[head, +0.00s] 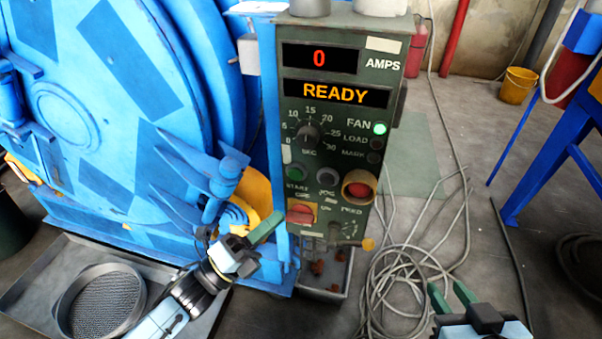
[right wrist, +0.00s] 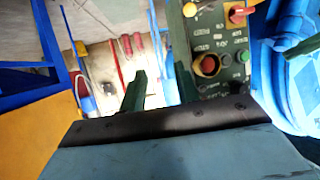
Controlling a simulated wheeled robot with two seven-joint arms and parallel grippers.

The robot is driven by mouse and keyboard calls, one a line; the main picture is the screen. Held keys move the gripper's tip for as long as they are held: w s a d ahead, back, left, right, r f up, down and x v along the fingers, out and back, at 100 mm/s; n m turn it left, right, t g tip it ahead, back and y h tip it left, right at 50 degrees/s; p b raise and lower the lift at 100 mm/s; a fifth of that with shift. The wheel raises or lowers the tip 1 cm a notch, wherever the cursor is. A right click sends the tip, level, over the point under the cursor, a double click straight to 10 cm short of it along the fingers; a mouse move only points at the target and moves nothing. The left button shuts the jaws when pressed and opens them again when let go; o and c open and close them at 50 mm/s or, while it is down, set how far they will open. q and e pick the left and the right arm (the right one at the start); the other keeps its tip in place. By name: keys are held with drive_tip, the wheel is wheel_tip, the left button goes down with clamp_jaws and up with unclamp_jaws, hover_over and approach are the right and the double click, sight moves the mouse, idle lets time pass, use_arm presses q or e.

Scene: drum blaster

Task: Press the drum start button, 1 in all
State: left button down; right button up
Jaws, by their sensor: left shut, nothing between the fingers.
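The green start button (head: 297,173) is on the left of the dark green control panel (head: 335,130), above a "START" label. A dark jog button (head: 327,177) and a red button in a yellow ring (head: 359,189) sit to its right. The display reads "READY" and 0 amps. My left gripper (head: 272,226) is shut and empty, below and left of the start button, apart from it. My right gripper (head: 452,294) is open and empty at the lower right, away from the panel. In the right wrist view the start button (right wrist: 243,57) shows beyond its fingers.
The blue drum machine (head: 110,90) fills the left. A red-orange switch (head: 301,212) is low on the panel. A round sieve (head: 100,300) lies in a grey tray (head: 30,285). Coiled cables (head: 400,280) lie on the floor. A blue frame (head: 560,120) stands right.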

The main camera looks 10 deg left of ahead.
sight(296, 173)
drive_tip(key=shift+s, duration=0.1)
